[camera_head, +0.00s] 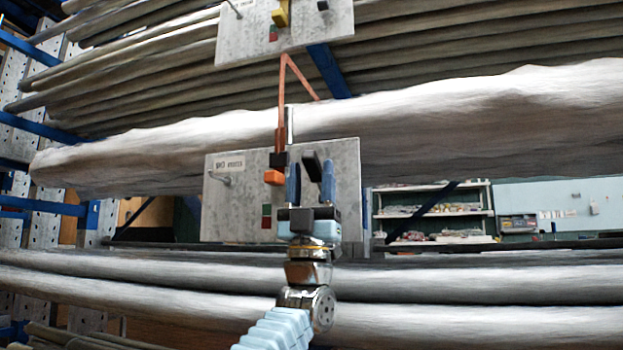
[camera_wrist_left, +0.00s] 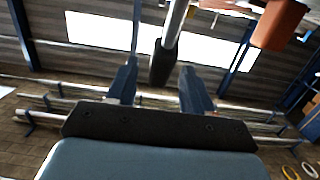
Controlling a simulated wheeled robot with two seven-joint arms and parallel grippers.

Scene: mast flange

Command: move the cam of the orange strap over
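The orange strap (camera_head: 282,105) runs from near the upper plate down to a grey speckled plate (camera_head: 225,214). On this plate the strap meets a black block (camera_head: 279,159) and an orange block (camera_head: 274,177), also large at top right in the left wrist view (camera_wrist_left: 280,24). A black handle end (camera_head: 312,165) is right of them. In the left wrist view a metal bar with a black end (camera_wrist_left: 161,62) lies between the blue fingers. My left gripper (camera_head: 311,178) is open around that line, with gaps on both sides. My right gripper is out of view.
An upper plate (camera_head: 240,40) carries a yellow block (camera_head: 281,14). A red and green mark (camera_head: 266,216) is low on the lower plate. Long wrapped bundles (camera_head: 480,115) cross behind, with blue rack beams at left. Shelves (camera_head: 440,212) stand far back.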

